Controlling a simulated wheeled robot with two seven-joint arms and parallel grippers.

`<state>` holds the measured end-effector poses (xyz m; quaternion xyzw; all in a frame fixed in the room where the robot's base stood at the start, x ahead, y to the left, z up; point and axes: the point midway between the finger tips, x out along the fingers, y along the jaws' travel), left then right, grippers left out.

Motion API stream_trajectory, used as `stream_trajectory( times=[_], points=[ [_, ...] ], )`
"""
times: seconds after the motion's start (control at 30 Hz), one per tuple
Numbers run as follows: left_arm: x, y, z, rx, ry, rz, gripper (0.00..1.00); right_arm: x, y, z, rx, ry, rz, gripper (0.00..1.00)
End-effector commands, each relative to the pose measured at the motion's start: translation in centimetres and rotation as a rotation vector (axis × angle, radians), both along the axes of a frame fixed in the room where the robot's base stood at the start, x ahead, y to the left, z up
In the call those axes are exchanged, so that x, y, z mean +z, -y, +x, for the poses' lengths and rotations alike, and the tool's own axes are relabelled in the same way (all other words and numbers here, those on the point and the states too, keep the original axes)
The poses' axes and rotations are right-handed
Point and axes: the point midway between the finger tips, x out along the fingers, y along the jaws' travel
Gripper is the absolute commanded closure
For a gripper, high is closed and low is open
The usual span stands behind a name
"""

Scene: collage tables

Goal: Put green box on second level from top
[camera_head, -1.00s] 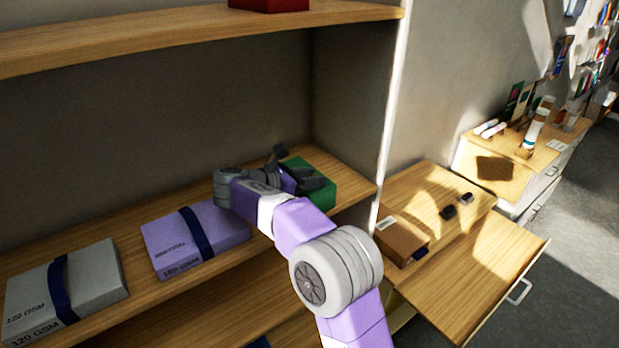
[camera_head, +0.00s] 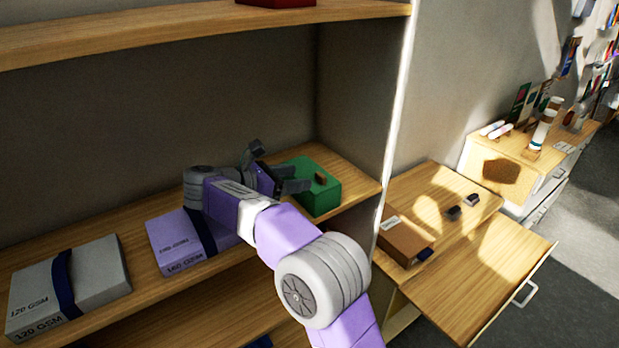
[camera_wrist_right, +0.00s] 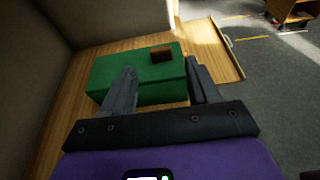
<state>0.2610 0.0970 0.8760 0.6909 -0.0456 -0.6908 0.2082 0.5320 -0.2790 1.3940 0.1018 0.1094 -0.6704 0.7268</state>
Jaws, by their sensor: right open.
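The green box (camera_head: 321,192) lies at the right end of a wooden shelf level (camera_head: 130,232), by the shelf's side wall. A small brown block or tab shows on it. My right gripper (camera_head: 276,168) is open just left of the box, its fingers apart and pointing toward it. In the right wrist view, the green box (camera_wrist_right: 140,72) lies ahead of the open fingers of the right gripper (camera_wrist_right: 162,82), with nothing held between them. The fingertips overlap the box's near side in that view; I cannot tell if they touch it. My left gripper is not in view.
A purple box (camera_head: 175,243) and a grey box (camera_head: 70,285) lie on the same level to the left. The upper shelf (camera_head: 200,30) holds a red box (camera_head: 275,2). Right of the side wall (camera_head: 392,120) stands a lower table (camera_head: 430,190) with a brown box (camera_head: 403,240).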

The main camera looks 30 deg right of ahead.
Motion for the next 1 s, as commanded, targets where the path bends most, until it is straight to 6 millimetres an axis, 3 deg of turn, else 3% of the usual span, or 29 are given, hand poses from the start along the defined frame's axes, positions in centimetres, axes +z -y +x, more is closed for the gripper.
stream_trajectory(
  times=[0.1, 0.33, 1.0],
  points=[
    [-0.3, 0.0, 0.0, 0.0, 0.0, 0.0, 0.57, 0.6, -2.4, -0.1, 0.003, 0.001, 0.0, 0.4],
    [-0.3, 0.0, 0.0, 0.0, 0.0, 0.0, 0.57, 1.5, -4.8, -0.3, 0.0, 0.0, 0.0, 0.4],
    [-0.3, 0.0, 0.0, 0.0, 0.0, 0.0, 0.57, 1.6, -5.1, -0.4, -0.001, 0.0, 0.0, 0.4]
  ],
)
